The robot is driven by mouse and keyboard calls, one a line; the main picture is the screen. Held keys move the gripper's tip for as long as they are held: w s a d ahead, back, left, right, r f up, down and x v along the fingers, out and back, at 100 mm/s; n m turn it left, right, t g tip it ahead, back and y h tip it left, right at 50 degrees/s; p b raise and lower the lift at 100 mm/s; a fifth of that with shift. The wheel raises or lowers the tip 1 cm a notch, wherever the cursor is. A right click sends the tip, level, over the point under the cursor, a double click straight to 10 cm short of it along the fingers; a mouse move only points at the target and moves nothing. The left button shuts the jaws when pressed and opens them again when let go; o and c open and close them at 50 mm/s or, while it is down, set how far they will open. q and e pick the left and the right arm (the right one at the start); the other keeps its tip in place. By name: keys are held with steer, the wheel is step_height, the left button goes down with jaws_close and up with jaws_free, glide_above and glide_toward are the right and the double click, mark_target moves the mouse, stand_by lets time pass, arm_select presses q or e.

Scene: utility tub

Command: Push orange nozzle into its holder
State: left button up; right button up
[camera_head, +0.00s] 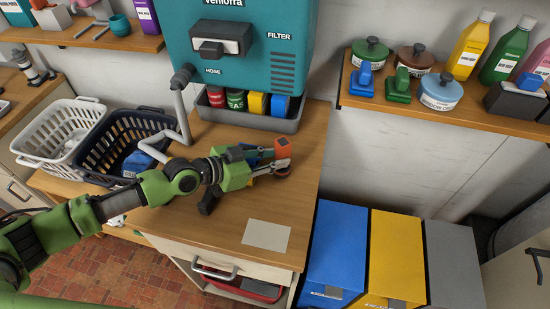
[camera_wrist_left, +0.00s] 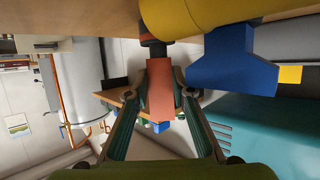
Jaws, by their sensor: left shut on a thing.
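My left gripper (camera_head: 281,168) reaches over the wooden counter and is shut on the orange nozzle (camera_head: 283,147). In the left wrist view, the orange nozzle (camera_wrist_left: 160,88) stands between the two fingertips (camera_wrist_left: 163,92), with a dark collar at its counter end. A yellow and blue object lies beside the gripper; its yellow cylinder (camera_wrist_left: 205,15) and blue part (camera_wrist_left: 235,62) show large in the wrist view. In the head view my gripper partly hides it. I cannot tell which thing is the nozzle's holder. My right gripper is not in view.
A teal machine (camera_head: 240,55) stands behind, with a grey tray (camera_head: 240,122) of several coloured containers below. White (camera_head: 62,130) and dark (camera_head: 125,140) baskets sit left. A pale sheet (camera_head: 266,234) lies on the clear front counter. Blue (camera_head: 335,250) and yellow (camera_head: 396,250) bins stand right.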

arm_select(q)
steer(key=shift+s+a+f, duration=0.1)
steer(key=shift+s+f, duration=0.05)
steer(key=shift+f, duration=0.25)
steer(key=shift+r, duration=0.1)
steer(key=shift+r+p, duration=0.3)
steer(key=shift+r, duration=0.35)
steer(key=shift+w+r+b, duration=0.1)
steer(key=shift+w+b, duration=0.1)
steer(key=shift+b, duration=0.45)
stand_by(1.3)
steer(key=shift+s+f+b, duration=0.15)
steer(key=shift+f+b, duration=0.75)
stand_by(0.4)
steer(key=shift+r, duration=0.15)
